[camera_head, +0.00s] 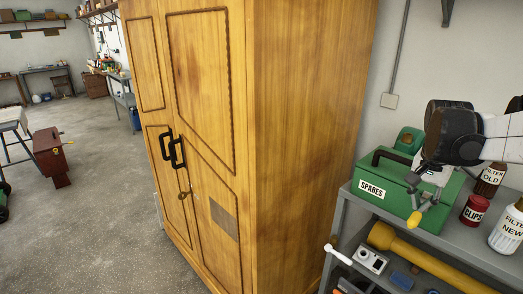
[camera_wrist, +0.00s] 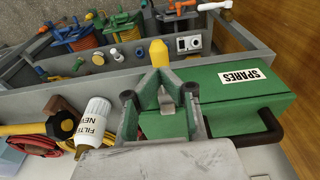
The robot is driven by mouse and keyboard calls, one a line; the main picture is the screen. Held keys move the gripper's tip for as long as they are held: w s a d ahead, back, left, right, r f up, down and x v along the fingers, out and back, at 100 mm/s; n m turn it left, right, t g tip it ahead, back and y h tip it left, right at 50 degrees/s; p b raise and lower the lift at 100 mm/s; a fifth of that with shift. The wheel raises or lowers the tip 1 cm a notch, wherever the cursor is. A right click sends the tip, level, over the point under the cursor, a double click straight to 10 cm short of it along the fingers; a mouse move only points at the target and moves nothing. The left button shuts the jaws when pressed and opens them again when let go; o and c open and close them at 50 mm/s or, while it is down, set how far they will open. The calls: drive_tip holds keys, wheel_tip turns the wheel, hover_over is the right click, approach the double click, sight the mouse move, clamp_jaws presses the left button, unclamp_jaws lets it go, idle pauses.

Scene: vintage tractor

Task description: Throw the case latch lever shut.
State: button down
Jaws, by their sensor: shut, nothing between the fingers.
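The green case (camera_head: 388,190) labelled SPARES stands on the grey bench shelf, and it also shows in the wrist view (camera_wrist: 215,98). A lever with a yellow grip (camera_head: 415,219) sticks out low at the case's front; a yellow piece (camera_wrist: 158,52), seemingly this grip, shows just beyond my fingertips in the wrist view. A small metal latch part (camera_wrist: 167,104) shows between my finger links against the green case. My gripper (camera_head: 416,184) is shut and empty at the case's front right, close to the lever. I cannot tell whether it touches the lever.
Right of the case stand a red CLIPS tin (camera_head: 475,210) and a FILTER NEW bottle (camera_head: 507,232). A FILTER OLD jar (camera_head: 489,180) stands behind. A black handle (camera_wrist: 270,128) is on the case. A wooden cabinet (camera_head: 300,130) stands left of the bench.

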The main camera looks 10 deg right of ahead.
sight(417, 216)
drive_tip(key=shift+w+d+f, duration=0.1)
drive_tip(key=shift+d+f, duration=0.1)
drive_tip(key=shift+f, duration=1.25)
